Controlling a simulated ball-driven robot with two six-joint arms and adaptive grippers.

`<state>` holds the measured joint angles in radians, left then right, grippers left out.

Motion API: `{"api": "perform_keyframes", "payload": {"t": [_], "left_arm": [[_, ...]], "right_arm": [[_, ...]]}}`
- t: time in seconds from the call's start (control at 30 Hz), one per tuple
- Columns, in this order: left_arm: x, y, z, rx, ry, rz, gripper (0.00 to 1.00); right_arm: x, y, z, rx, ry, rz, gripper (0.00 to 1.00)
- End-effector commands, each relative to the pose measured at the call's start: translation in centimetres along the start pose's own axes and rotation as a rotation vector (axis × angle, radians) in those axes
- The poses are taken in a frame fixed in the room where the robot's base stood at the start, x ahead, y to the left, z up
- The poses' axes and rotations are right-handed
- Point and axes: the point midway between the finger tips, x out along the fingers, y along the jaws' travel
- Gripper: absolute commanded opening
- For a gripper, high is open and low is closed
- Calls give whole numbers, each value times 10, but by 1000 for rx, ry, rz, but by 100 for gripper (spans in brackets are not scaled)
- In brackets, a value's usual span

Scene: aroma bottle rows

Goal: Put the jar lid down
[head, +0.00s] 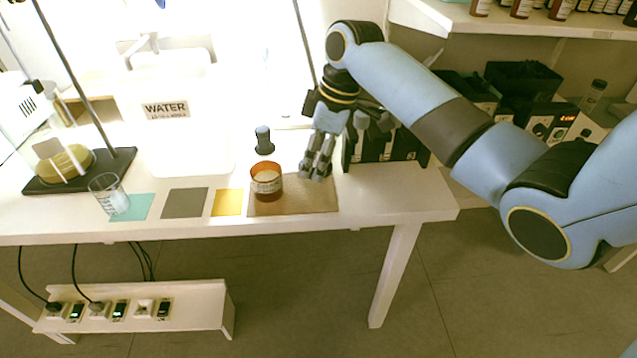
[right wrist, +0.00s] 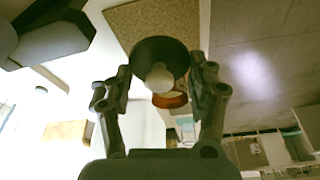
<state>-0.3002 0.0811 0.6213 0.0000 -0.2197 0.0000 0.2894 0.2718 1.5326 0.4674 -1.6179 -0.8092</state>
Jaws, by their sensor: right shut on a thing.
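My right gripper (head: 317,174) points down over the right part of the brown mat (head: 322,200). In the right wrist view its fingers (right wrist: 160,85) are shut on the jar lid (right wrist: 158,48), a dark round disc with a pale knob. The lid is not clear in the head view, where the gripper covers that spot. I cannot tell whether the lid touches the mat. An open amber jar (head: 267,186) with pale contents stands on the mat's left part, left of the gripper. It also shows beyond the lid in the right wrist view (right wrist: 172,100). My left gripper is not in view.
A small dark object (head: 263,141) stands behind the jar. Yellow (head: 228,203), grey (head: 185,203) and teal (head: 136,208) mats lie to the left, with a glass beaker (head: 109,194) by the teal one. Dark boxes (head: 390,146) stand close right of the gripper.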

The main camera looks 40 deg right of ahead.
Motion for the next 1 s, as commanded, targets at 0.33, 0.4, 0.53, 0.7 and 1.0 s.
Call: {"api": "perform_keyframes", "payload": {"t": [0.33, 0.4, 0.53, 0.7, 1.0], "left_arm": [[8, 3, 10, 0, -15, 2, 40], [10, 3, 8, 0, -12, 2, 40], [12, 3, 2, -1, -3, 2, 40], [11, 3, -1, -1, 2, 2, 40], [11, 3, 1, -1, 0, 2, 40]], "right_arm": [[41, -1, 12, 2, -1, -1, 36], [52, -1, 15, 2, -2, -1, 36], [61, -1, 18, 1, 0, 1, 36], [60, 0, 17, 1, 0, 2, 36], [62, 0, 18, 1, 0, 1, 81]]}}
